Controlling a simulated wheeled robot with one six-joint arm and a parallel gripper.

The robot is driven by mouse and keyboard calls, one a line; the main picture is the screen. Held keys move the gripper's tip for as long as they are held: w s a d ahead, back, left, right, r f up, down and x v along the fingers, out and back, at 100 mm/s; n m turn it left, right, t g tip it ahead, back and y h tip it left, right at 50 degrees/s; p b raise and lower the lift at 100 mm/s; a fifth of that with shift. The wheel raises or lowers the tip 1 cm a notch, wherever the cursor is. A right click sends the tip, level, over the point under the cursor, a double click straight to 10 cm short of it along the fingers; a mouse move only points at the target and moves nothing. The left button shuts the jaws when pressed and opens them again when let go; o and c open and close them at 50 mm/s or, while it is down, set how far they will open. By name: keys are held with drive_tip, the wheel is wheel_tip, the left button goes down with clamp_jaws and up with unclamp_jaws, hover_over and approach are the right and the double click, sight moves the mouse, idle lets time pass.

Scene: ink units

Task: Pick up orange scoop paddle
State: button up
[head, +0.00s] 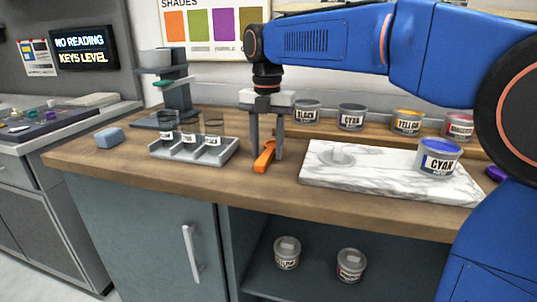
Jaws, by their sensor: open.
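The orange scoop paddle (264,158) lies on the wooden counter, between the glass tray and the marble slab. My gripper (266,156) points straight down over it and is open. One finger shows to the left of the paddle and the other to the right, with the paddle between them. The fingertips are low, close to the counter. I cannot tell whether either finger touches the paddle. The paddle's far end is partly hidden by the gripper.
A grey tray (160,153) with glasses stands left of my gripper. Several ink cans line the back shelf. A blue block (109,138) sits at far left. The counter's front edge is close.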

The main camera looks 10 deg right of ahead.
sight(267, 152)
drive_tip(key=shift+c, duration=0.6)
clamp_jaws()
wheel_tip(267, 152, up, 10)
idle(0.6)
